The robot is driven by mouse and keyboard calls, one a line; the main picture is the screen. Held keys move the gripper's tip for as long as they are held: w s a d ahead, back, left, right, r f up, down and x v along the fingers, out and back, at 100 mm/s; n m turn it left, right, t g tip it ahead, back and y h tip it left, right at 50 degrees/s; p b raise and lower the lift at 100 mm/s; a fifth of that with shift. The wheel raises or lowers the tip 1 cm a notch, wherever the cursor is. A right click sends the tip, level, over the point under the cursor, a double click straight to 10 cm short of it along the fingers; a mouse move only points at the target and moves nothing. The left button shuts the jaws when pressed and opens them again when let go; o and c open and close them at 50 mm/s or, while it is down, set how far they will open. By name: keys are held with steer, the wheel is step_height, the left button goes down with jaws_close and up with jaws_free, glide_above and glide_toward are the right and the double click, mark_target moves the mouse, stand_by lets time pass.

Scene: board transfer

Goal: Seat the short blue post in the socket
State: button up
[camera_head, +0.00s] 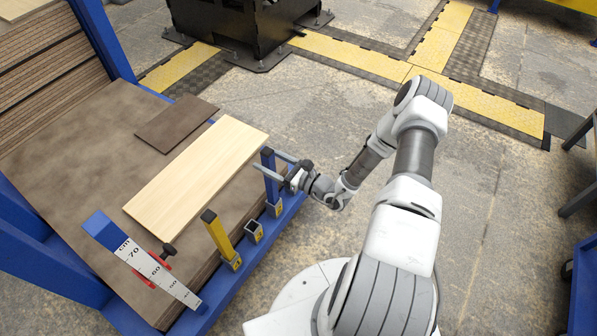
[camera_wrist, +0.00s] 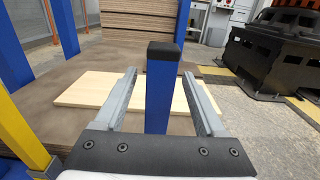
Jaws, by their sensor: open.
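The short blue post (camera_head: 270,180) has a black top and stands upright at the rack's front edge. Its lower end is in the right-hand holder (camera_head: 275,209). My gripper (camera_head: 268,161) is open, with one finger on each side of the post near its upper part. In the wrist view the post (camera_wrist: 158,95) rises between the two grey fingers, with a gap on both sides. An open socket (camera_head: 254,231) with nothing in it sits just left of the post's holder. The post's base is hidden in the wrist view.
A yellow post (camera_head: 217,234) stands in a holder left of the empty socket. A pale board (camera_head: 195,178) and a dark board (camera_head: 177,124) lie on the brown stack behind. A blue-topped ruler (camera_head: 140,258) stands at the front left.

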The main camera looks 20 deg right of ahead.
steer(key=p+v, duration=0.3)
steer(key=v, duration=1.1)
steer(key=shift+r, duration=0.15)
steer(key=s+a+r+n+g+h, duration=0.25)
steer(key=r+n+g, duration=0.25)
steer(key=r+n, duration=0.4)
steer(key=s+a+r+n+g+h, duration=0.2)
steer(key=s+a+r+n+g, duration=0.4)
steer(key=r, duration=0.5)
steer(key=s+a+r+n+g+h, duration=0.1)
steer(key=a+r+n+g+h, duration=0.15)
steer(key=r+n, duration=0.7)
steer(key=s+d+r+n+t+h, duration=0.1)
steer(key=s+r+n+t+h, duration=0.15)
steer(key=r, duration=0.35)
steer(key=s+d+r+n+t+h, duration=0.1)
steer(key=s+d+r+n+t, duration=0.1)
steer(key=s+r, duration=0.3)
step_height(320, 180, up, 24)
steer(key=w+p, duration=0.1)
steer(key=p, duration=2.2)
steer(key=shift+w+a+p, duration=0.25)
steer(key=shift+p, duration=0.15)
